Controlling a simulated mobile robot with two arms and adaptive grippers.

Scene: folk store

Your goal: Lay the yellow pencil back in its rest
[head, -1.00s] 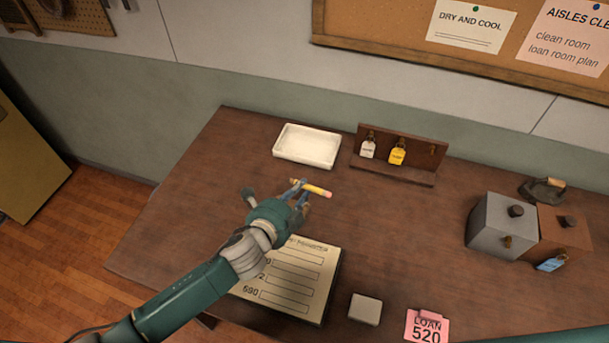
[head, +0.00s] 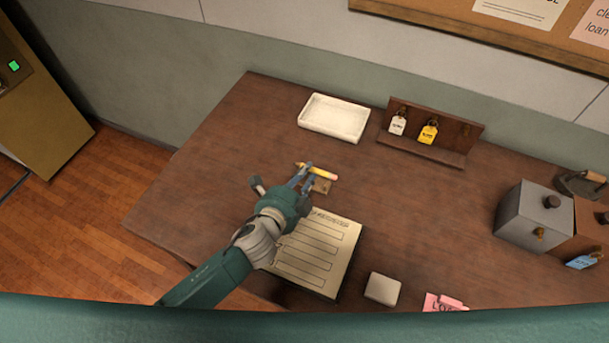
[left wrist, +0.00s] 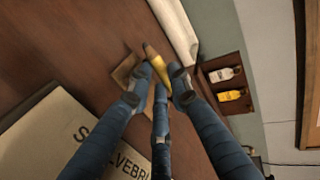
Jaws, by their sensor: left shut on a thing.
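The yellow pencil (head: 325,174) is between the fingertips of my left gripper (head: 307,173), which is shut on it. In the left wrist view the pencil (left wrist: 155,62) runs between the fingers (left wrist: 160,82), its dark end pointing away. A small brown wooden block (head: 320,186), which looks like the pencil rest, lies on the table close beside the fingers. In the wrist view this block (left wrist: 127,70) is left of the pencil and partly hidden by a finger. I cannot tell whether the pencil touches the table or the block. My right gripper is not in view.
A white tray (head: 334,136) and a key rack (head: 430,156) with tags stand behind the gripper. A ledger board (head: 337,262) lies under my wrist, with a pale block (head: 382,289) beside it. A grey box (head: 523,219) stands right. The middle right of the table is clear.

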